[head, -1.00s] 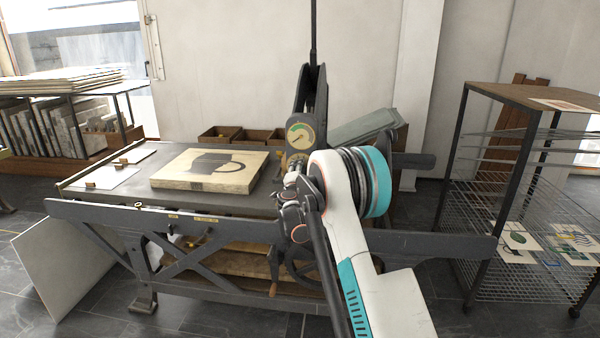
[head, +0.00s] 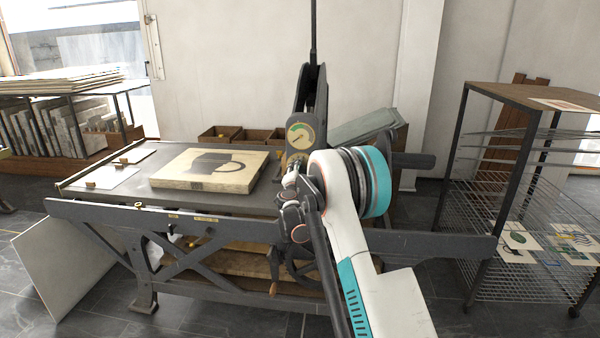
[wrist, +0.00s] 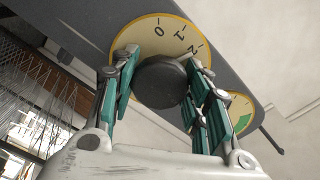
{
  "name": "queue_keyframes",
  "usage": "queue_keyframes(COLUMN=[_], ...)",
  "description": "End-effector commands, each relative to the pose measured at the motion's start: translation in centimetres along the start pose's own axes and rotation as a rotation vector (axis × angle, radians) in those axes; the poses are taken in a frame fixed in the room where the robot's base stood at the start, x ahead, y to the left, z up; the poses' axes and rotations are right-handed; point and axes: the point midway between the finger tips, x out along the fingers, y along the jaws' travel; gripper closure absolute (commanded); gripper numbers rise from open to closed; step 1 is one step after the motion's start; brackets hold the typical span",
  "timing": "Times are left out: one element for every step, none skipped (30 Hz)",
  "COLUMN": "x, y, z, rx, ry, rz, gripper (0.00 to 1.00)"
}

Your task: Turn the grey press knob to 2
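The grey press knob (wrist: 160,85) is a dark round knob in the wrist view, on a round cream dial plate (wrist: 122,42) marked 0, 1 and 2. The numbers show beyond the knob, tilted, with 2 toward the right. I see no clear pointer mark on the knob. My gripper (wrist: 162,68) has its green-padded fingers on both sides of the knob, and they look closed against it. In the head view my gripper (head: 290,180) is at the press upright, below a round gauge (head: 300,134); my arm mostly hides the knob there.
The gauge with a green sector also shows in the wrist view (wrist: 241,112), close to the right finger. A flat litho stone (head: 210,178) lies on the press bed (head: 125,192) at left. A wire rack (head: 475,190) stands at right.

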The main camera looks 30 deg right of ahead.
Motion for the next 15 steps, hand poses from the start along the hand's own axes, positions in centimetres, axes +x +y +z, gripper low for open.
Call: queue_keyframes(x=[-0.07,-0.06,-0.06,-0.05,-0.05,-0.04,-0.04,-0.04,-0.03,-0.03,-0.03,-0.04,-0.09,-0.18,-0.39], y=[0.06,0.05,0.05,0.04,0.04,0.04,0.04,0.04,0.04,0.03,0.03,0.03,0.02,0.02,0.01], z=[0.13,0.13,0.12,0.11,0.10,0.09,0.08,0.07,0.06,0.05,0.05,0.04,0.04,0.04,0.05], rx=[0.001,0.001,0.001,0.001,0.001,0.001,0.001,0.001,0.001,0.001,0.001,0.001,0.001,0.001,0.001], ry=[-0.001,-0.001,-0.001,-0.001,-0.001,-0.001,-0.001,-0.001,-0.001,-0.001,0.000,0.000,0.000,0.000,-0.001], rz=[0.000,0.000,0.000,0.000,0.000,0.000,0.000,0.000,0.000,0.000,0.000,0.000,0.000,0.000,0.000], gripper=[0.48,0.41,0.36,0.36,0.36,0.36,0.36,0.36,0.36,0.36,0.36,0.36,0.36,0.36,0.36])
